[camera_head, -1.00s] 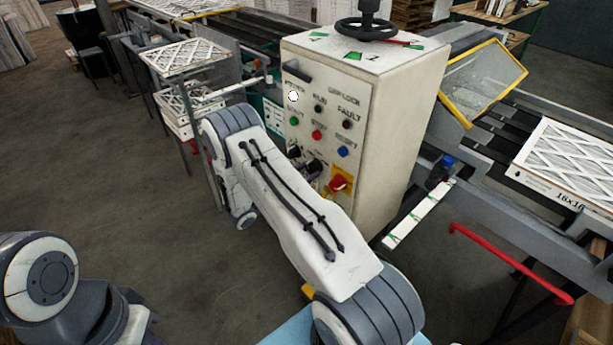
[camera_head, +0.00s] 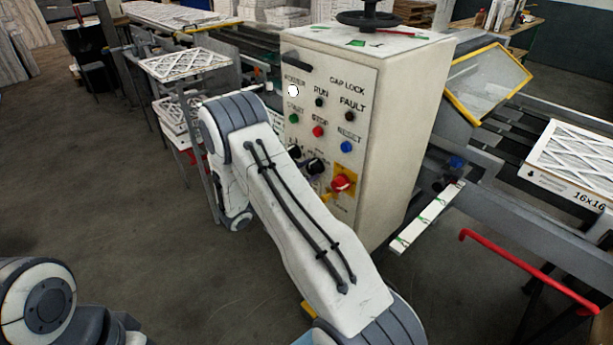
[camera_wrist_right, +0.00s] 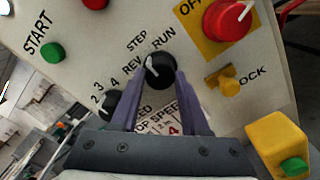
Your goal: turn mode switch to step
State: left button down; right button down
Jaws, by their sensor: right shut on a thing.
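The mode switch is a round black knob (camera_wrist_right: 159,70) on the cream control panel (camera_head: 368,100), with REV, STEP and RUN printed around it in the right wrist view. A pale pointer line shows on the knob, on its upper left side, toward the REV and STEP lettering; its exact setting is hard to read. My right gripper (camera_wrist_right: 157,82) is shut on the knob, one purple finger on each side. In the head view the mode switch (camera_head: 315,166) shows just beyond my right forearm, which hides most of the gripper. My left gripper is out of view.
A red rotary switch (camera_wrist_right: 229,18) on a yellow plate and a yellow lock tab (camera_wrist_right: 229,82) sit right of the knob. A numbered black knob (camera_wrist_right: 105,103) is close at left. Green, red and blue buttons are above. A white rail (camera_head: 428,218) juts out right of the cabinet.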

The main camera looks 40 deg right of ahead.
dwell(0.4)
jog(key=shift+c, duration=1.9)
grip_release()
jog(key=shift+a, duration=0.1)
jog(key=a+b, duration=0.3)
jog(key=a, duration=0.7)
jog(key=shift+s+a, duration=0.2)
jog(key=shift+s, duration=0.25)
